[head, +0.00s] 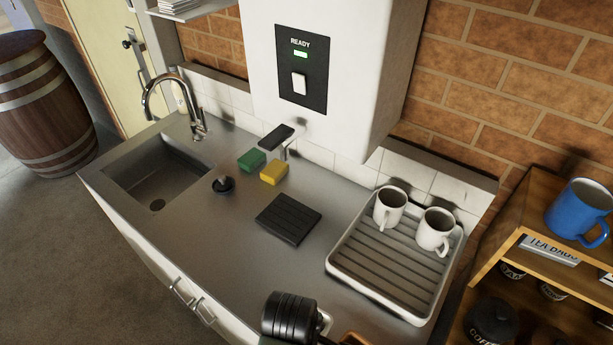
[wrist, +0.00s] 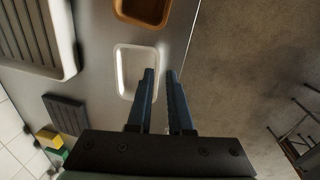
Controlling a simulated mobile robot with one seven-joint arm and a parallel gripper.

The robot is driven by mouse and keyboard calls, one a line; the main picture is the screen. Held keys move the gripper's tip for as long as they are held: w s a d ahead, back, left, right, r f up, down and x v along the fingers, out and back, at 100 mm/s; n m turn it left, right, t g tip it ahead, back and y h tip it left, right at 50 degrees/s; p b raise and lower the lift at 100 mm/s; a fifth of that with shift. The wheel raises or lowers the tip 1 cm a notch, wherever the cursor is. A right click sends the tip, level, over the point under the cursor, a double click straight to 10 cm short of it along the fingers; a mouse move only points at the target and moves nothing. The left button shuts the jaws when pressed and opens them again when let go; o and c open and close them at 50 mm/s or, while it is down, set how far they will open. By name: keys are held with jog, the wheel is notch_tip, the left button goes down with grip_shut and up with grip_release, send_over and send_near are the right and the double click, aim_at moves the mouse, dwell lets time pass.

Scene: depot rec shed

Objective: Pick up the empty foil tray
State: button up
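The foil tray (wrist: 122,72) is a small, pale silver, rounded rectangular dish on the steel counter near its front edge. Its visible inside looks empty, and one finger hides part of its lower right. In the head view only a bit of its rim (head: 326,322) shows beside my dark arm end. My gripper (wrist: 160,73) is open with nothing between its fingers. In the wrist view the left finger overlaps the tray's right side and the right finger is over the counter edge. I cannot tell the height of the fingertips above the tray.
A brown-orange tray (wrist: 145,10) lies close beside the foil tray. A drying rack (head: 337,265) holds two white mugs (head: 390,207). A black ribbed mat (head: 288,219), yellow sponge (head: 273,172), green sponge (head: 251,160) and sink (head: 158,180) are farther along. Open floor lies beyond the front edge.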

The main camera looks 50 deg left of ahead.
jog(key=shift+w+a+f+p, duration=0.15)
jog(key=shift+w+f, duration=0.1)
jog(key=shift+f, duration=0.85)
jog(key=shift+w+a+f+p, duration=0.2)
jog(key=shift+w+f, duration=0.05)
jog(key=shift+f, duration=0.9)
jog(key=shift+w+a+f+p, duration=0.15)
jog(key=shift+w+f, duration=0.1)
jog(key=shift+f, duration=0.85)
grip_shut()
